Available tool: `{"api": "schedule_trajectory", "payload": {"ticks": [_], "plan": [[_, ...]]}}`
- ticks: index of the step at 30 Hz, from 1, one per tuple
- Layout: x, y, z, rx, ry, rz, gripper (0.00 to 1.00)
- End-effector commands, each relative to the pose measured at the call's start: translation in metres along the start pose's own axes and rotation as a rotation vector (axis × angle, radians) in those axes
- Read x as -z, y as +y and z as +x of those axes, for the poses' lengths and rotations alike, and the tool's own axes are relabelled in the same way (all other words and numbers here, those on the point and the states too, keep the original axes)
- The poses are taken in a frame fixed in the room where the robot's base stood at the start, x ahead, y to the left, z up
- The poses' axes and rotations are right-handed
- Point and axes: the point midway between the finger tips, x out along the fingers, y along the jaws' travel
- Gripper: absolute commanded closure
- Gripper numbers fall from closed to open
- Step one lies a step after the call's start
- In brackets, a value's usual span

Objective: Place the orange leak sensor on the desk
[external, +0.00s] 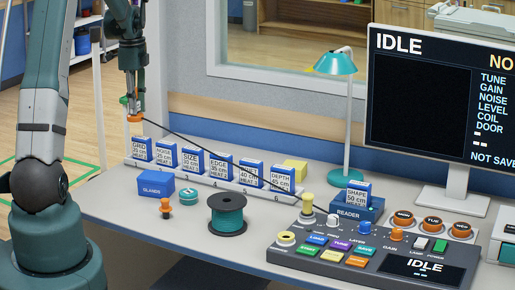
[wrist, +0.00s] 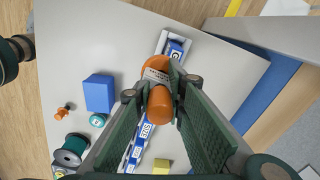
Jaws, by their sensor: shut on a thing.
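My gripper (external: 134,106) is shut on an orange cylindrical piece (external: 135,118), which I take to be the orange leak sensor. In the wrist view my gripper (wrist: 161,88) has the orange piece (wrist: 159,103), with a pale label, between its two green fingers. It is held above the left end of the desk (external: 105,205), near the end of the card rack. Small lettering on the label is unreadable.
A rack (external: 205,178) of blue-and-white cards crosses the desk. Near it are a blue GLANDS box (external: 156,186), a small orange-topped piece (external: 166,208) and a teal spool (external: 227,214). Console (external: 375,255), lamp (external: 343,110) and monitor (external: 440,100) fill the right. The front left desk is bare.

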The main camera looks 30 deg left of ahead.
Motion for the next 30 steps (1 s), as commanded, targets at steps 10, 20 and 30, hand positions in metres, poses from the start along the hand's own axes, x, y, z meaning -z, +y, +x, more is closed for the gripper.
{"api": "schedule_trajectory", "payload": {"ticks": [10, 20, 30], "plan": [[0.026, -0.076, 0.004, 0.0, 0.0, -0.034, 1.0], [0.052, -0.136, 0.012, 0.0, 0.0, -0.065, 1.0], [0.069, -0.167, 0.018, 0.0, 0.0, -0.082, 1.0]]}}
